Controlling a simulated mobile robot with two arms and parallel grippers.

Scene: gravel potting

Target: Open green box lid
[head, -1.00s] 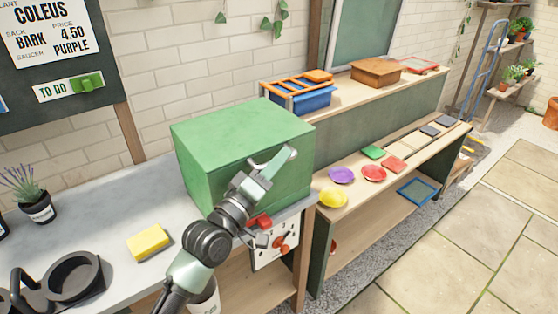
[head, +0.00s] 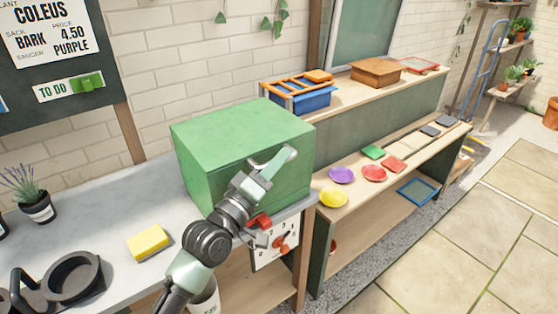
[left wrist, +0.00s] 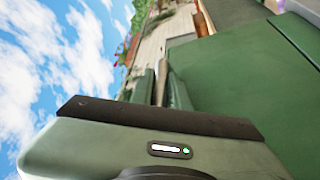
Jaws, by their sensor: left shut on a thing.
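The green box (head: 235,135) stands at the right end of the grey bench, and its lid looks shut. A pale handle (head: 290,152) shows at the upper front of the box. My left gripper (head: 266,171) reaches the box's front and is shut on the handle; the fingertips are partly hidden against it. In the left wrist view the fingers (left wrist: 162,88) are close together, and the green box (left wrist: 245,85) fills the right side. My right gripper does not show.
A white dial panel (head: 273,250) is below the box.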

